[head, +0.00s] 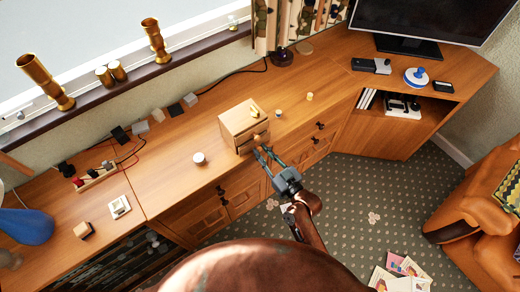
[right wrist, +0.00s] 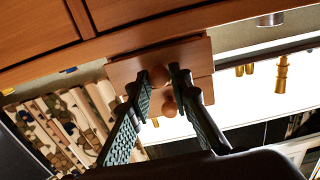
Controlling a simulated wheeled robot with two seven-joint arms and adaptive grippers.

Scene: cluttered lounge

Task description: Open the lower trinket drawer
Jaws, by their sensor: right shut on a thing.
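The small wooden trinket drawer box (head: 237,121) stands on the sideboard top near its front edge. My right gripper (head: 261,154) reaches it from the front. In the right wrist view the box appears upside down, with two round knobs on its front. The lower drawer's knob (right wrist: 159,76) is between the fingertips of my right gripper (right wrist: 160,78), which is shut on it. The upper knob (right wrist: 169,108) shows between the fingers, closer to the palm in the picture. I cannot tell whether the lower drawer is slightly out. My left gripper is not in view.
The wooden sideboard (head: 155,185) has dark-handled cupboards below the box. A white-topped jar (head: 199,158) stands left of it; small pots (head: 278,113) stand right. Cables and plugs lie along the wall. An orange armchair (head: 485,215) is at right. Patterned carpet lies in front.

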